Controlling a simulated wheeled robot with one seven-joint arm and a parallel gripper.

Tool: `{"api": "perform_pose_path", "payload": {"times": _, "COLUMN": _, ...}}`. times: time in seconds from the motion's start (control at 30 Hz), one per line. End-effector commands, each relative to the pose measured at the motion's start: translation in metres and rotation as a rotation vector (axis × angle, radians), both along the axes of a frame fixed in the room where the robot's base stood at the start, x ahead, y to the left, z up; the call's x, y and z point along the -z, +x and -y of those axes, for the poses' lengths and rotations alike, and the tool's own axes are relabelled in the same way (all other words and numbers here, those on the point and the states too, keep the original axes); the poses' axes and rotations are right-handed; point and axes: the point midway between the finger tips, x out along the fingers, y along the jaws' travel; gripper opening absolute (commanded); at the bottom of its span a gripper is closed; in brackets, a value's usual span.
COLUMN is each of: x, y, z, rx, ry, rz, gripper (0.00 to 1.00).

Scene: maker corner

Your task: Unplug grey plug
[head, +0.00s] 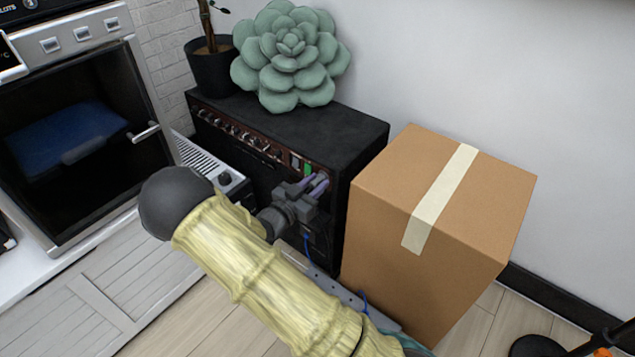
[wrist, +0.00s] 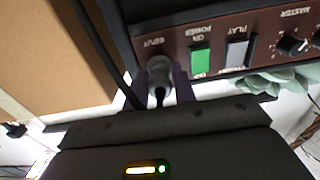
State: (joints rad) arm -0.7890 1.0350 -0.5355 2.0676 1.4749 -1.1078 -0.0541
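The grey plug (wrist: 159,72) sits in the socket of the black amplifier's reddish-brown panel (wrist: 190,68), under the upside-down label beside the green power switch. A dark cable runs from its near end. My gripper (head: 316,185) is at the right end of the amplifier's front in the head view, where the plug is hidden. In the wrist view its purple fingers (wrist: 160,88) lie close along both sides of the plug, with no clear gap, and look shut on it. The plug's tip is hidden in the socket.
A cardboard box (head: 430,200) stands close to the amplifier's right side. A plant pot (head: 212,68) and a large green succulent (head: 290,55) stand on the amplifier (head: 330,130). An open oven-like machine (head: 75,130) stands at left. A blue cable hangs below my gripper.

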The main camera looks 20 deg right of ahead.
Motion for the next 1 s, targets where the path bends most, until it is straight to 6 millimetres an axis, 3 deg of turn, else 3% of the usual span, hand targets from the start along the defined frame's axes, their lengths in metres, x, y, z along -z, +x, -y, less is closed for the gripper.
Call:
{"api": "perform_pose_path", "payload": {"times": 0.03, "x": 0.0, "y": 0.0, "z": 0.0, "rx": 0.0, "ry": 0.0, "rz": 0.0, "gripper": 0.16}}
{"api": "perform_pose_path", "payload": {"times": 0.1, "x": 0.0, "y": 0.0, "z": 0.0, "rx": 0.0, "ry": 0.0, "rz": 0.0, "gripper": 0.02}}
{"api": "perform_pose_path", "payload": {"times": 0.13, "x": 0.0, "y": 0.0, "z": 0.0, "rx": 0.0, "ry": 0.0, "rz": 0.0, "gripper": 0.0}}
{"api": "perform_pose_path", "payload": {"times": 1.0, "x": 0.0, "y": -0.013, "z": -0.018, "rx": 0.0, "ry": 0.001, "rz": 0.001, "gripper": 0.0}}
